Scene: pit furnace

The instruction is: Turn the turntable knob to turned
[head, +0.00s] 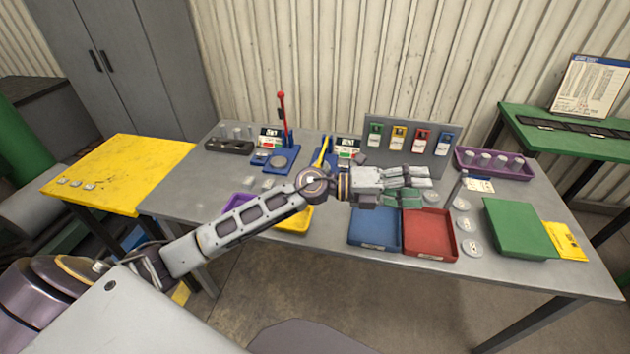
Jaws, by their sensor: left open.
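My left arm reaches in from the left across the grey table, and my left gripper (428,184) is open above its middle right part. Its fingers point right. A green object (409,200) shows just below the fingers, mostly hidden by them; whether they touch it I cannot tell. I cannot make out a turntable knob for certain; it may be behind or under my gripper. My right gripper is not in view.
A blue tray (374,230) and a red tray (430,235) lie in front of my gripper. A panel (452,134) with coloured switches stands behind it. A purple tray (525,172) and a green box (517,230) are right. A red-levered blue stand (285,158) is left.

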